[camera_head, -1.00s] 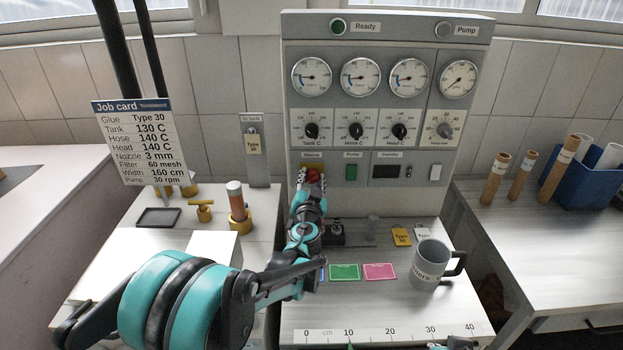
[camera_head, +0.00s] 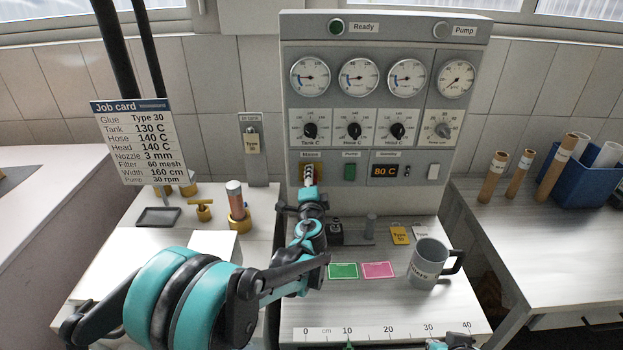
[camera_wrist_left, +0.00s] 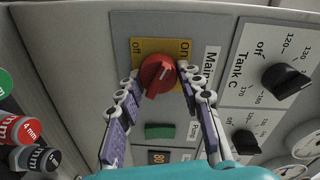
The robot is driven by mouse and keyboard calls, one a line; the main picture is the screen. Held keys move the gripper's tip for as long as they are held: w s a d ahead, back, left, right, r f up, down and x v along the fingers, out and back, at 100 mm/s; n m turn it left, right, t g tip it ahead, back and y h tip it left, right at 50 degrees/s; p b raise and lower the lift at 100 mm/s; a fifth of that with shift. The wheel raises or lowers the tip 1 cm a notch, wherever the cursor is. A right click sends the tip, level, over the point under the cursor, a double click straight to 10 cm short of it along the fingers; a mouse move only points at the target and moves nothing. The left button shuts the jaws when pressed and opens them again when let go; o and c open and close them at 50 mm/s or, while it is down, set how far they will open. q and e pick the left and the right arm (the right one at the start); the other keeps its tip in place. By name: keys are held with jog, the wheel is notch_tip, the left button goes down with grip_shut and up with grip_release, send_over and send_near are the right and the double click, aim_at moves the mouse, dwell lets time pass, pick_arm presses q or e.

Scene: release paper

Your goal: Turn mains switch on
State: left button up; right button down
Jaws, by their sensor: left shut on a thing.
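The mains switch is a red knob (camera_wrist_left: 156,76) on a yellow plate (camera_wrist_left: 148,47) marked off and on, seen in the left wrist view. My left gripper (camera_wrist_left: 160,74) is shut on the knob, one finger on each side. In the head view my left gripper (camera_head: 308,174) reaches the lower left of the grey control panel (camera_head: 340,200) and mostly hides the knob. The display (camera_head: 385,171) on the panel is lit and reads 80 C.
A green pump switch (camera_head: 350,172) sits just right of the mains switch. Black dials (camera_head: 310,131) are above it. A grey mug (camera_head: 428,262) and coloured cards (camera_head: 377,270) are on the bench below. A job card (camera_head: 140,142) is at left.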

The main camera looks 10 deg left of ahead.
pick_arm(q)
jog(key=shift+d+f+m, duration=0.1)
jog(key=shift+m, duration=1.7)
jog(key=o, duration=1.2)
jog(key=shift+c, duration=0.2)
jog(key=shift+s, duration=0.1)
jog(key=s+d, duration=0.2)
jog(key=s, duration=0.9)
jog(key=shift+s+d+r+y, duration=0.15)
jog(key=shift+s+r+y, duration=0.15)
jog(key=shift+r, duration=0.05)
